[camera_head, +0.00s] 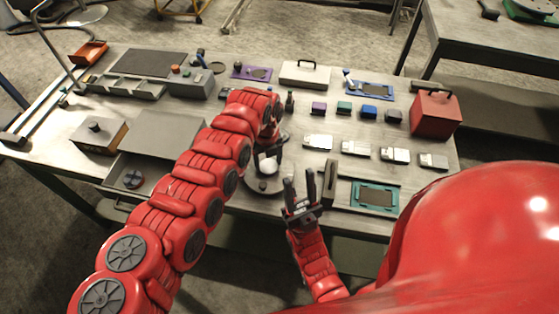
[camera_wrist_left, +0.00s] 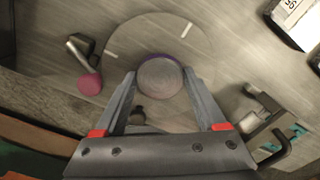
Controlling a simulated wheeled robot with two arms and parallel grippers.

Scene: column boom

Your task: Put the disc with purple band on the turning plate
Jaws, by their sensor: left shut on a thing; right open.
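The disc with the purple band (camera_wrist_left: 160,76) is between the fingers of my left gripper (camera_wrist_left: 161,88) in the left wrist view. Its round top is grey, with purple at its edge. In the head view the disc (camera_head: 268,167) shows pale below my left gripper (camera_head: 270,150). The round turning plate (camera_wrist_left: 128,40) lies behind the disc, which appears near its middle; I cannot tell whether they touch. In the head view the plate (camera_head: 256,187) is partly hidden by my arm. My right gripper (camera_head: 303,195) is open and empty, right of the plate.
A lever with a pink knob (camera_wrist_left: 89,84) stands beside the plate. A grey upright block (camera_head: 330,182) and a teal tray (camera_head: 376,197) are to the right. Several white-labelled blocks (camera_head: 318,141) lie behind. An open drawer (camera_head: 150,172) is at left.

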